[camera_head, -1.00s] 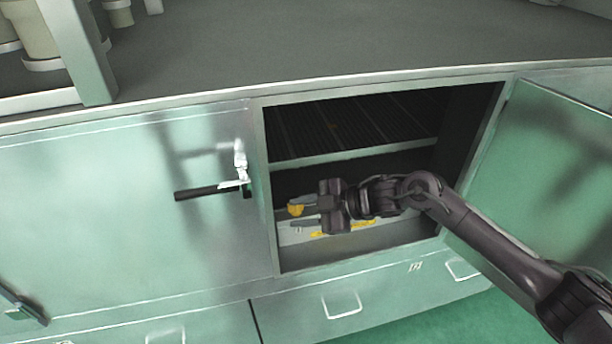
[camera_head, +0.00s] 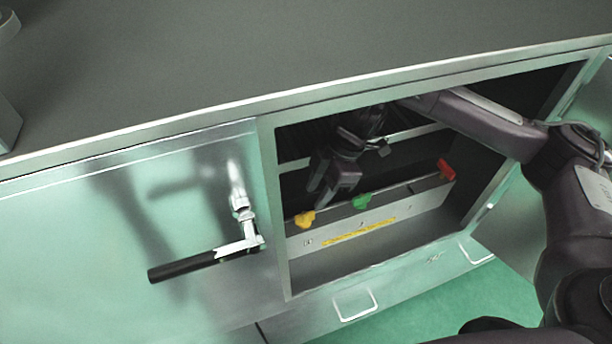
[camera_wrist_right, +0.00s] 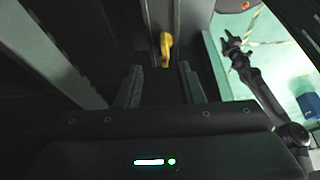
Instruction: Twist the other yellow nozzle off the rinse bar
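The grey rinse bar (camera_head: 408,203) runs along the inside of the open cabinet. It carries a yellow nozzle (camera_head: 305,219) at its left end, a green one (camera_head: 361,202) mid-bar and a red one (camera_head: 446,169) at the right. My right gripper (camera_head: 328,198) points down, just above and right of the yellow nozzle. In the right wrist view its fingers (camera_wrist_right: 158,70) are apart and empty, and the yellow nozzle (camera_wrist_right: 166,50) lies beyond the tips, nearer the right finger. A dark arm in that view looks like my left one, its gripper (camera_wrist_right: 232,42) apparently open.
The cabinet's left door (camera_head: 90,230) is closed, with a black-handled latch (camera_head: 195,266) beside the opening. A shelf edge (camera_head: 297,163) crosses the opening above the bar. The right door (camera_head: 510,225) stands open. A yellow strip (camera_head: 360,232) marks the bar's front.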

